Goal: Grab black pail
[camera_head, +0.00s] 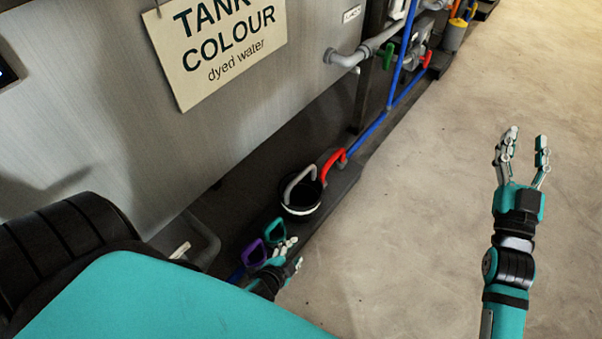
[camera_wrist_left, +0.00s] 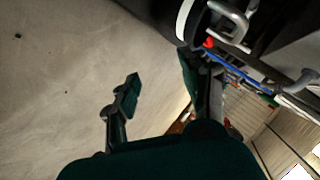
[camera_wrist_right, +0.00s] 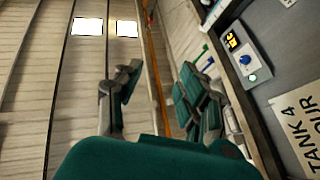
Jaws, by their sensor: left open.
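The black pail (camera_head: 304,197) has a white band and a grey handle standing up. It rests on the dark ledge at the foot of the tank. In the left wrist view the pail (camera_wrist_left: 165,12) is at the top edge, partly cut off, with its handle beside the right finger. My left gripper (camera_head: 293,254) is open and empty, low beside the ledge, nearer to me than the pail and apart from it in the head view. My right gripper (camera_head: 522,152) is open and empty over the bare floor at the right.
A large grey tank (camera_head: 120,110) with a "colour, dyed water" sign (camera_head: 218,45) fills the left. Purple (camera_head: 253,252) and teal (camera_head: 275,231) loops are near my left gripper. A red handle (camera_head: 333,160) and blue pipe (camera_head: 372,133) lie beyond the pail. The floor (camera_head: 420,200) at right is clear.

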